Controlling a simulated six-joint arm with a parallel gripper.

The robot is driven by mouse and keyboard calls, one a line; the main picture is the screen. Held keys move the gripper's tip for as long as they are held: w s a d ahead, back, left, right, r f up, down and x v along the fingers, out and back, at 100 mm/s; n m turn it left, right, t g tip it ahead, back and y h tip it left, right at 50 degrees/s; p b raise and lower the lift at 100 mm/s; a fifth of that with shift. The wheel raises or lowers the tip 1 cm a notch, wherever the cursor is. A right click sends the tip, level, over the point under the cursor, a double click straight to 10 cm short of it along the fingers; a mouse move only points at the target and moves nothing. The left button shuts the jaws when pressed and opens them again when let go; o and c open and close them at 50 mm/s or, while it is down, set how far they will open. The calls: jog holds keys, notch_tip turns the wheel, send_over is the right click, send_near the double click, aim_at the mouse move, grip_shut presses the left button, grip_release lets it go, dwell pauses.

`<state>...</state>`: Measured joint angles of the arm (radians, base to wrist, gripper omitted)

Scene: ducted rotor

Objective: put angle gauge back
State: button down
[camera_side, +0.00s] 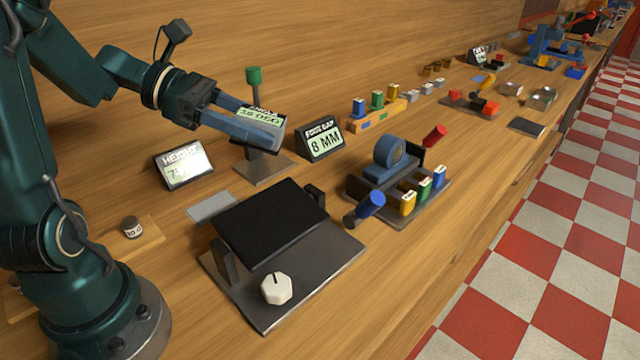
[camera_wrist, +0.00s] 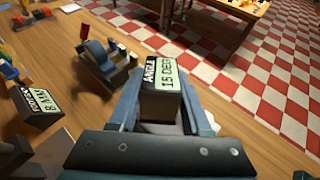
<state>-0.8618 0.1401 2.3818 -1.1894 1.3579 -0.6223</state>
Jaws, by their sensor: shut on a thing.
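The angle gauge (camera_side: 264,116) is a small block with a green display reading "15 DEG". My gripper (camera_side: 262,132) is shut on it and holds it up above the bench, in front of a grey stand with a green top (camera_side: 254,76). In the wrist view the gauge (camera_wrist: 163,82) sits between the two blue fingers, its label "ANGLE" and "15 DEG" facing up. The fingers hide its sides. I cannot tell whether it touches the stand behind it.
A height display (camera_side: 184,165) and a "8 MM" display (camera_side: 320,138) stand either side of the stand. A black tilting plate (camera_side: 272,222) with a white knob (camera_side: 276,288) is in front. A blue ring fixture (camera_side: 390,158) with coloured blocks is to the right.

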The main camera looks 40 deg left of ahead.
jog(key=shift+s+d+r+m+g+h, duration=0.3)
jog(key=shift+d+r+m+g, duration=0.1)
jog(key=shift+r+m, duration=0.1)
jog(key=shift+s+r+m+g+h, duration=0.15)
jog(key=shift+r+m+g+h, duration=0.15)
jog(key=shift+r+m+g, duration=0.1)
jog(key=shift+s+r+m+g+h, duration=0.3)
jog(key=shift+m+g, duration=0.2)
jog(key=shift+g, duration=0.1)
jog(key=s+a+f+m+g+h, duration=0.1)
jog(key=s+a+f+m+g, duration=0.1)
jog(key=s+a+m+g, duration=0.2)
jog(key=a+m+g, duration=0.1)
jog(key=a, duration=0.2)
jog(key=shift+s+a+f+g, duration=0.25)
jog(key=shift+s+a+g, duration=0.05)
jog(key=shift+a, duration=0.05)
